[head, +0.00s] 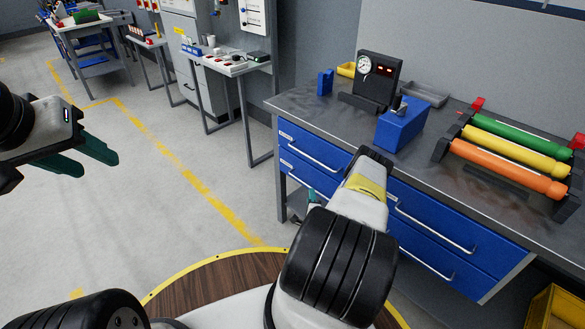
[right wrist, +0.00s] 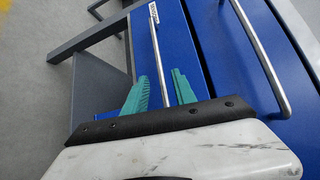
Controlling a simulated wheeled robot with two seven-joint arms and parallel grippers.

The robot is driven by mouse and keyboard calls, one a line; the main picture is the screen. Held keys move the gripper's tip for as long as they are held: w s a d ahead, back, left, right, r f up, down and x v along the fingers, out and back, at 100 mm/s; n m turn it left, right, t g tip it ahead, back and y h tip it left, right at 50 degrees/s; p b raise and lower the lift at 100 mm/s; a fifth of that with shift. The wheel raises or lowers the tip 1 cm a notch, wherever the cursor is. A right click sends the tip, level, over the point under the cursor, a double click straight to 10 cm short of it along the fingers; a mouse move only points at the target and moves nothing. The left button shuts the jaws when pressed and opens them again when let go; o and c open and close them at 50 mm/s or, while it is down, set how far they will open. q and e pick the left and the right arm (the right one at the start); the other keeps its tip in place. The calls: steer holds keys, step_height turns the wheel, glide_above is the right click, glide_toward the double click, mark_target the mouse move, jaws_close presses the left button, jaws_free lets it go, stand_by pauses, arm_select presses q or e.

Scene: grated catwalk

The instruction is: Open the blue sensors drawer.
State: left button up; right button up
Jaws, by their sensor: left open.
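On the left are an upper drawer (head: 318,154) and a lower drawer (head: 296,170); all look shut. My right gripper (right wrist: 160,74) is open at the lower left drawer, its teal fingers on either side of that drawer's handle (right wrist: 154,35); contact is unclear. In the head view my right arm mostly hides this gripper. My left gripper (head: 99,160) is open and empty over the floor, far left of the bench.
The grey workbench top (head: 310,103) holds a gauge box (head: 378,75), a blue box (head: 403,123) and coloured rolls (head: 510,142). Two more blue drawers (head: 430,222) sit to the right. A side table (head: 225,62) stands behind. The floor on the left is clear.

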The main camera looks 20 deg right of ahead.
steer(key=x, duration=0.7)
steer(key=shift+w, duration=0.15)
jaws_close()
stand_by(1.2)
